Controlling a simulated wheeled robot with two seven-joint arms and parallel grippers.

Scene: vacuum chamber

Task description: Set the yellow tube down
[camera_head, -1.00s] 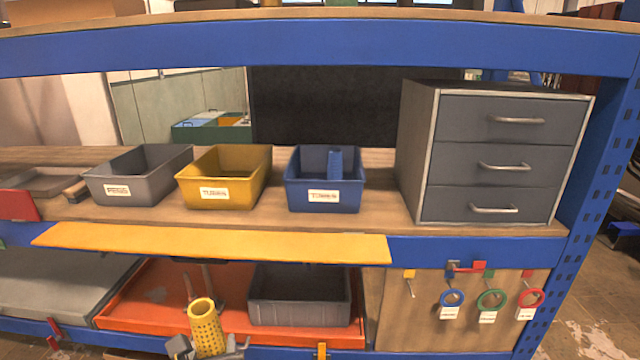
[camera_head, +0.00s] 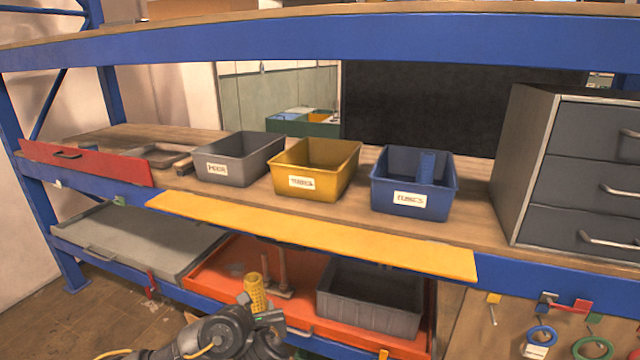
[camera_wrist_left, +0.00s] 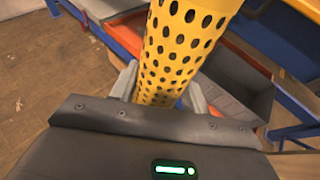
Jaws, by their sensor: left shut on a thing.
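The yellow tube (camera_head: 256,292) is perforated and stands roughly upright in my left gripper (camera_head: 268,318), low in the head view in front of the orange tray. In the left wrist view the tube (camera_wrist_left: 178,50) rises between the two fingers of the left gripper (camera_wrist_left: 165,88), which is shut on it. A yellow bin (camera_head: 345,184) labelled for tubes stands on the bench and looks empty inside. A blue bin (camera_head: 452,196) to its right holds a blue tube (camera_head: 426,167). My right gripper is not in view.
A grey bin (camera_head: 210,172) stands left of the yellow bin. A yellow strip (camera_head: 310,234) runs along the bench's front edge. Below are an orange tray (camera_head: 215,280) and a dark grey crate (camera_head: 370,312). A grey drawer cabinet (camera_head: 525,165) stands at the right.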

